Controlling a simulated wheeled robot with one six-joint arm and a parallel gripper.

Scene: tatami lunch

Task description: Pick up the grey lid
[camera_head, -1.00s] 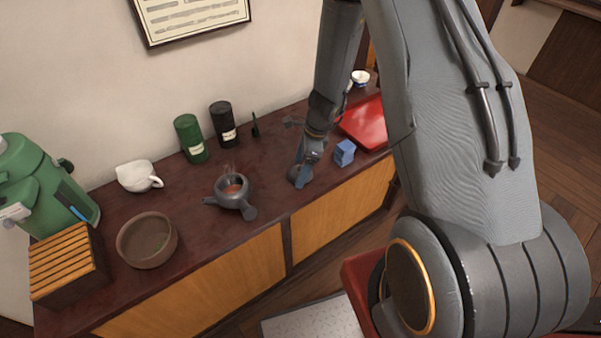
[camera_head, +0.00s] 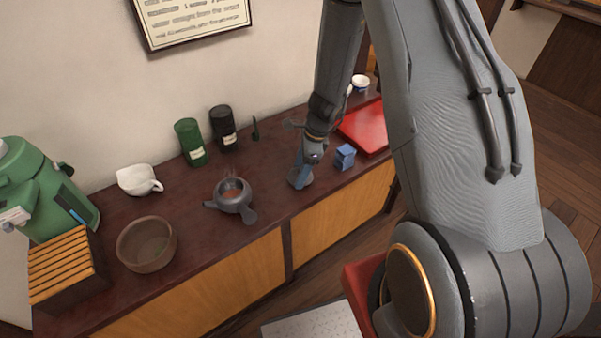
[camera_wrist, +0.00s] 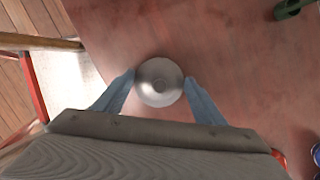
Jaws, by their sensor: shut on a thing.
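The grey lid (camera_wrist: 159,82) is a round, shiny disc with a small knob in its middle. It sits between the two blue fingers of my gripper (camera_wrist: 159,78) in the wrist view, and my gripper is shut on it. In the head view the lid (camera_head: 303,183) is small and mostly covered by the fingers of my gripper (camera_head: 300,175), low over the dark red counter (camera_head: 265,190). Whether the lid touches the counter cannot be told.
A small blue box (camera_head: 345,156) stands just right of my gripper, with a red tray (camera_head: 366,128) behind it. Green (camera_head: 190,142) and black (camera_head: 223,128) canisters stand at the back. A brown bowl (camera_head: 147,243) is at the left. The counter's front edge is close.

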